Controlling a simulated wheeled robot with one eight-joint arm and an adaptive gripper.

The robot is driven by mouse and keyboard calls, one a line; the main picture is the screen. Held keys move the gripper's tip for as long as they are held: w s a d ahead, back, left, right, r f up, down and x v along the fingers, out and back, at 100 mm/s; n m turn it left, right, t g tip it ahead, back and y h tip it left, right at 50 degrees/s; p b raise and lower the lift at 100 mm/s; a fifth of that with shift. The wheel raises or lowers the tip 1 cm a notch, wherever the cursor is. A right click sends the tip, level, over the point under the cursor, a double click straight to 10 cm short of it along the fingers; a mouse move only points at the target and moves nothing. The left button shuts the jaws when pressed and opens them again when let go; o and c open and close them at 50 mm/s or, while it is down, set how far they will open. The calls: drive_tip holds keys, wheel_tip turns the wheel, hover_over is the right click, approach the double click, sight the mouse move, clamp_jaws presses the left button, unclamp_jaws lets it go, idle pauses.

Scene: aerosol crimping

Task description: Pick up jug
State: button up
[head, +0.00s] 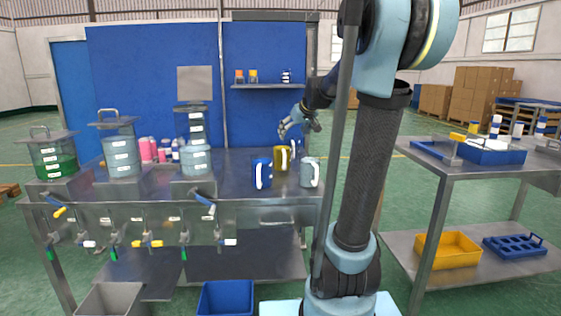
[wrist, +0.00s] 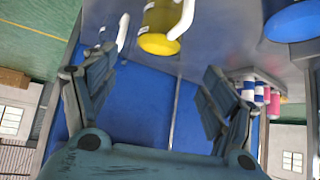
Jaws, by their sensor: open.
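Three jugs with white handles stand on the metal bench in the head view: a blue jug (head: 262,176), a yellow jug (head: 281,160) just behind it, and a grey jug (head: 308,174) to the right. My gripper (head: 291,131) is above and close to the yellow jug, at the bench's far side. In the wrist view my gripper (wrist: 158,62) has its fingers spread wide with nothing between them. The yellow jug (wrist: 160,42) shows beyond the fingertips, apart from them, with its handle to the right. Which jug is meant cannot be told.
Clear tanks, one with green liquid (head: 52,163), stand on the bench's left, with pink and white containers (head: 150,150) behind. A shelf (head: 268,87) with small items hangs on the blue panel. A side table (head: 470,167) with blue trays is at right. Bins sit below.

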sight(280, 151)
drive_tip(key=shift+w+r+x, duration=0.15)
drive_tip(key=shift+x, duration=4.25)
drive_tip(key=shift+w+r+x, duration=0.1)
drive_tip(key=shift+x, duration=4.35)
drive_tip(key=c, duration=1.3)
